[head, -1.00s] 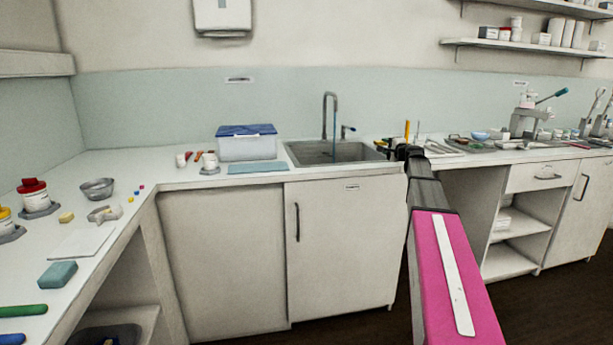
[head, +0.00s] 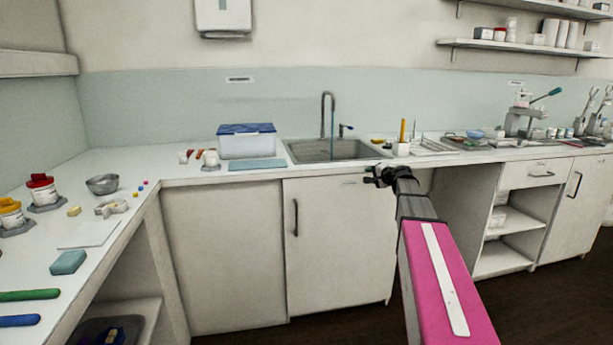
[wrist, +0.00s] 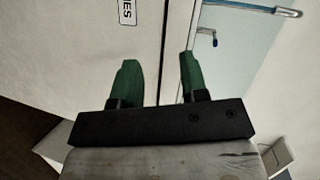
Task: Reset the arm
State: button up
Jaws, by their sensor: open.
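My gripper (head: 372,175) is at the end of my pink and grey arm, in front of the right end of the sink cabinet and just below the counter edge in the head view. In the wrist view the two green fingers of my gripper (wrist: 156,82) stand apart with nothing between them. Behind them are pale surfaces and part of a dark-lettered label (wrist: 126,12).
The counter (head: 160,165) runs along the wall, with a steel sink (head: 335,150), a blue-lidded box (head: 246,141) and a blue-green mat (head: 257,164). A cup with upright tools (head: 402,149) stands right of the sink, above my gripper. The floor in front is clear.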

jog(key=s+a+f+n+g+h, duration=0.2)
jog(key=s+a+f+n+g, duration=0.25)
jog(key=s+f, duration=0.9)
jog(key=s+a+f+n+g+h, duration=0.25)
jog(key=s+a+f+g, duration=0.3)
jog(key=s+f, duration=0.75)
jog(key=s+d+f+n+g+h, duration=0.1)
jog(key=s+f+n+g+h, duration=0.2)
jog(key=s, duration=1)
jog(key=shift+d+f, duration=0.2)
jog(key=shift+f, duration=0.3)
